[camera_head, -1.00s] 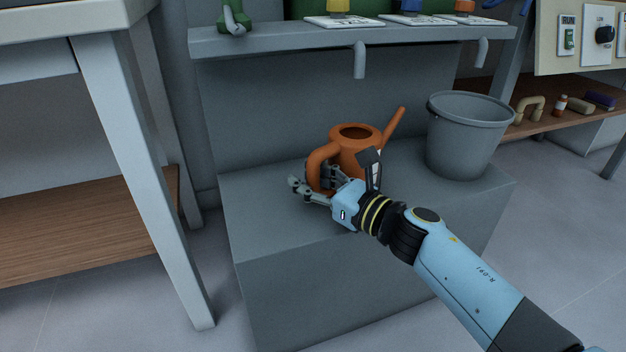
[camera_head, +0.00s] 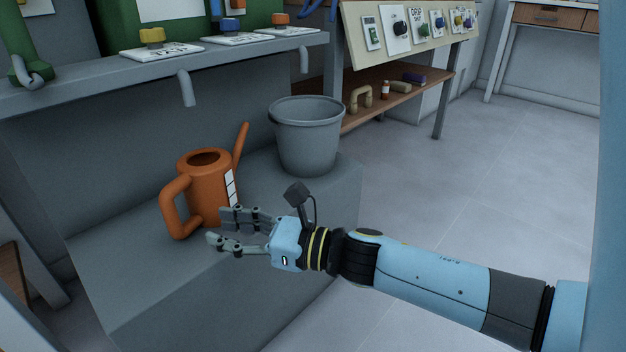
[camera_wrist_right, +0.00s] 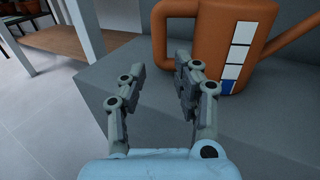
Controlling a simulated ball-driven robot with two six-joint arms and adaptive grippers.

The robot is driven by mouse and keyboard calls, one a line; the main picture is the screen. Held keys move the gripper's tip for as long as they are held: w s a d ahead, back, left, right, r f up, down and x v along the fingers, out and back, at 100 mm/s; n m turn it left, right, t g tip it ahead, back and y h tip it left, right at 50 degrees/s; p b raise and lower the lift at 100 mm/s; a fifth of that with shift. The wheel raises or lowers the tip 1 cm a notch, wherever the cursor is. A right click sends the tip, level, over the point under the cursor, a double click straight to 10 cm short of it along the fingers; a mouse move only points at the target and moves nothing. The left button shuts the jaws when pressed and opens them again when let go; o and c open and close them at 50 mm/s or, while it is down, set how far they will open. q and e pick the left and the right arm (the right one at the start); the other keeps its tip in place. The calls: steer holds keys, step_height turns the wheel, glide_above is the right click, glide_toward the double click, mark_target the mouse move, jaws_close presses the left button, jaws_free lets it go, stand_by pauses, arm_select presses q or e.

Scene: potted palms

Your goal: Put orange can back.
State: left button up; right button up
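The orange can (camera_head: 204,183) is a watering can with a handle on its left and a spout on its right. It stands upright on the grey ledge (camera_head: 130,285). In the right wrist view the can (camera_wrist_right: 207,45) shows a label strip of white squares with a blue one at the bottom. My right gripper (camera_head: 218,228) is open and empty in front of the can, at its lower right. In the right wrist view its fingers (camera_wrist_right: 157,75) are apart with nothing between them, and the can is just beyond. My left gripper is not in view.
A grey bucket (camera_head: 306,140) stands on the ledge right of the can. A grey shelf (camera_head: 100,82) with valves and cards overhangs behind, with hooks below its edge. A control panel (camera_head: 410,35) and a wooden shelf (camera_head: 400,92) are further right. The floor at right is clear.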

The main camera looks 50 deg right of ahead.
steer(key=s+d+f+n+g+h, duration=0.1)
steer(key=s+f+n+g+h, duration=0.1)
steer(key=s+n, duration=1)
steer(key=s+d+f+n+g+h, duration=0.2)
steer(key=s+n+h, duration=0.4)
steer(key=s+n, duration=0.6)
step_height(320, 180, down, 3)
steer(key=n+g, duration=0.1)
steer(key=n, duration=0.6)
steer(key=shift+d+r, duration=0.2)
